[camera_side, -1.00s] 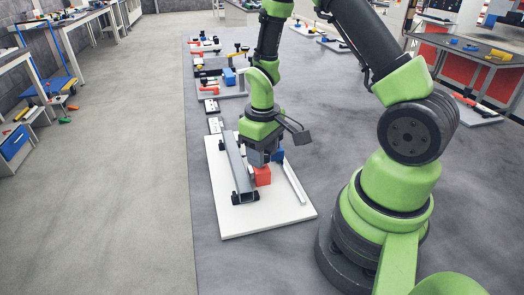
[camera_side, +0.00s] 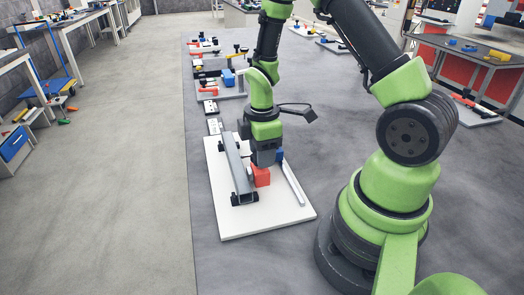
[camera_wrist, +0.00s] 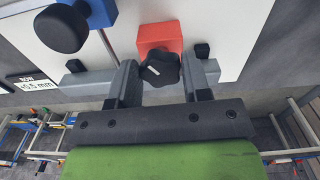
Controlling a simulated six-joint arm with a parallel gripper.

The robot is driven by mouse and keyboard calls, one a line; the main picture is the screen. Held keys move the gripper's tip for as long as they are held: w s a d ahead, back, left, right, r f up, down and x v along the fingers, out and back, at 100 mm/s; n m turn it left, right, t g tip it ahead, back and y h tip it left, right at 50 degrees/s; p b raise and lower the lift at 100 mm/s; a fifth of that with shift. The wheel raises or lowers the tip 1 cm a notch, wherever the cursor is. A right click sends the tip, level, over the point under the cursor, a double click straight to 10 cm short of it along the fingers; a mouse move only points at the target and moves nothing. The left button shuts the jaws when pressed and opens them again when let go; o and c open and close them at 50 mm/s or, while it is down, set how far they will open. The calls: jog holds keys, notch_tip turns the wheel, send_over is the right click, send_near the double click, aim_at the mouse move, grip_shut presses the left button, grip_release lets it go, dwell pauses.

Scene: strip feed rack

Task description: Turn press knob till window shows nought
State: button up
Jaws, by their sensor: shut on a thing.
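A black lobed knob (camera_wrist: 160,68) sits on a red block (camera_wrist: 158,35) in the wrist view. My gripper (camera_wrist: 161,76) has one finger on each side of this knob and is shut on it. In the side view my gripper (camera_side: 264,164) points down at the red block (camera_side: 262,177), hiding the knob. A white readout window (camera_wrist: 36,83) at the left of the wrist view shows what looks like "NOW" and "0.5 mm"; its sign is unclear. A round black knob (camera_wrist: 62,27) on a blue block (camera_wrist: 97,11) stands to the left of the red block.
The fixture stands on a white board (camera_side: 260,222) on the grey table. A long grey bar (camera_side: 238,170) lies left of my gripper, and a thin rail (camera_side: 294,184) lies to the right. Other fixtures (camera_side: 228,80) stand farther back.

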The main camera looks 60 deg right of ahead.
jog(key=shift+n, duration=1.5)
jog(key=o, duration=0.9)
jog(key=shift+o, duration=0.2)
jog(key=shift+r, duration=0.1)
notch_tip(320, 180, up, 10)
